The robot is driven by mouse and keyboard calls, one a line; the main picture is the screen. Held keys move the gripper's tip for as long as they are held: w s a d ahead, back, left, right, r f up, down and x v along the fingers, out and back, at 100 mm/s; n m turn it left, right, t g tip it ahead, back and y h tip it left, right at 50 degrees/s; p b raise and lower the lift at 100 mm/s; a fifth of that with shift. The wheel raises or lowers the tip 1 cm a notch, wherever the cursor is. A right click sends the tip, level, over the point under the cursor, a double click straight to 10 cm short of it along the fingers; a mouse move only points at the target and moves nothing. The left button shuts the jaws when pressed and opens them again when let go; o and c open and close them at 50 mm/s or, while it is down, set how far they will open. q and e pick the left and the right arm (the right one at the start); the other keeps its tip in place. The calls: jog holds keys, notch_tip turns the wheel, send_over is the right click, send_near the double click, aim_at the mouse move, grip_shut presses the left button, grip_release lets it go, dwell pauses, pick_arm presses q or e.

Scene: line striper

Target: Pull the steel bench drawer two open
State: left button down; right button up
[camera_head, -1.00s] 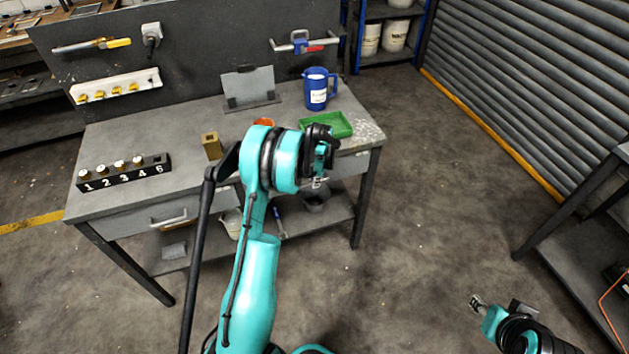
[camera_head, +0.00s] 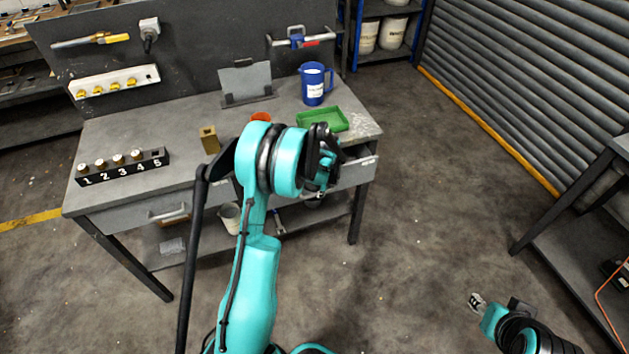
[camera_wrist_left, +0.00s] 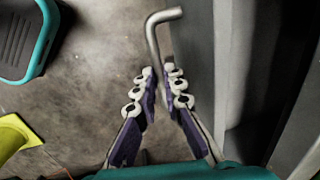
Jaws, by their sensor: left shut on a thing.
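The steel bench (camera_head: 185,125) stands ahead with a grey drawer at each end of its front. The right drawer (camera_head: 358,173) stands partly out from under the bench top; my left arm covers much of its front. My left gripper (camera_head: 325,170) is at this drawer. In the left wrist view, the fingers of the gripper (camera_wrist_left: 160,92) are closed on the bent metal handle (camera_wrist_left: 153,35), beside the grey drawer front (camera_wrist_left: 200,60). The left drawer (camera_head: 140,212) looks shut. My right gripper (camera_head: 477,302) is far from the bench at lower right, its jaw state unclear.
On the bench stand a numbered black block (camera_head: 122,167), a brass block (camera_head: 209,140), a green tray (camera_head: 322,119) and a blue jug (camera_head: 314,84). A white bucket (camera_head: 230,217) sits on the lower shelf. Floor right of the bench is clear.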

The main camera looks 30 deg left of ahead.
pick_arm(q)
jog(key=s+d+b, duration=0.1)
jog(key=s+d, duration=0.7)
jog(key=d, duration=0.1)
jog(key=shift+d, duration=0.3)
jog(key=shift+s, duration=0.1)
jog(key=c, duration=1.9)
grip_release()
jog(key=r, duration=0.4)
jog(key=s+d+r, duration=0.1)
jog(key=r, duration=0.6)
jog(key=shift+s+d+r, duration=0.25)
jog(key=shift+d+r, duration=0.1)
jog(key=shift+r, duration=0.05)
